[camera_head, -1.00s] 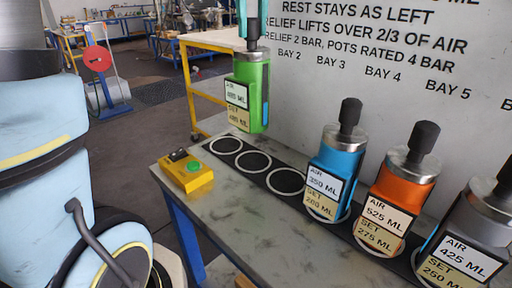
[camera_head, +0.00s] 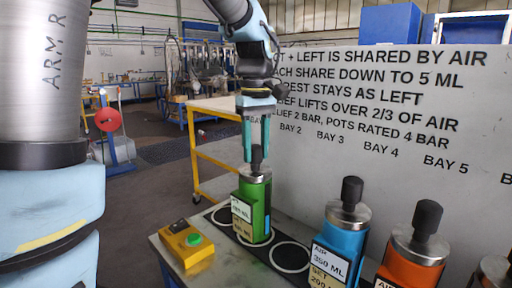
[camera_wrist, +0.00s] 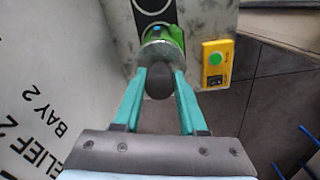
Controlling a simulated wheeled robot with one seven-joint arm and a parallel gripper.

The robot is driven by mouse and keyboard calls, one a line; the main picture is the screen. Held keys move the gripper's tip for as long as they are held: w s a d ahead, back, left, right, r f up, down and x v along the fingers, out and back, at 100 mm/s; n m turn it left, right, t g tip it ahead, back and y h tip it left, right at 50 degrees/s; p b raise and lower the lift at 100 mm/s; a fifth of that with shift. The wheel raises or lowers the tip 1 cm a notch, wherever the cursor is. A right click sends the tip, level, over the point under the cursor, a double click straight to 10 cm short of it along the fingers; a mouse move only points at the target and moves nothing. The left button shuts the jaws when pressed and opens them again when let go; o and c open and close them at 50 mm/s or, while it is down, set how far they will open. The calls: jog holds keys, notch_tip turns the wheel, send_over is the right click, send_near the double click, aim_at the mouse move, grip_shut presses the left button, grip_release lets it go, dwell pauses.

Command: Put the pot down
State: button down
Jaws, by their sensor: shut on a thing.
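The green pot (camera_head: 256,206), with a silver lid and dark knob, is upright at the middle ring of the black strip (camera_head: 228,226). Its base looks to be on or just above the strip; I cannot tell which. My gripper (camera_head: 256,150) is above it with its teal fingers pointing down, shut on the knob. The wrist view shows the knob (camera_wrist: 159,81) between the fingertips (camera_wrist: 159,88), with the lid (camera_wrist: 154,52) beyond. The pot hides most of the middle ring. The rings either side of it are empty.
A blue pot (camera_head: 338,246) and an orange pot (camera_head: 411,257) stand to the right, with a grey one partly cut off. A yellow button box (camera_head: 187,245) is at the left. A lettered panel (camera_head: 400,110) rises behind the bench.

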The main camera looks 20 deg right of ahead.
jog(key=c, duration=0.9)
grip_release()
jog(key=shift+f, duration=0.15)
jog(key=o, duration=0.4)
jog(key=shift+o, duration=0.2)
notch_tip(320, 180, up, 12)
jog(key=b, duration=0.1)
jog(key=w+a+f+m, duration=0.1)
jog(key=w+a+f, duration=0.3)
jog(key=a+f, duration=0.75)
jog(key=s+a+f+m, duration=0.1)
jog(key=s+a+f, duration=0.2)
jog(key=a+f, duration=0.3)
jog(key=s+a+f+m+t, duration=0.1)
jog(key=s+a+f, duration=0.3)
jog(key=a+f, duration=0.3)
notch_tip(320, 180, down, 3)
jog(key=shift+a+f+m+t, duration=0.1)
jog(key=shift+a+m+t, duration=0.1)
jog(key=shift+m+t, duration=0.1)
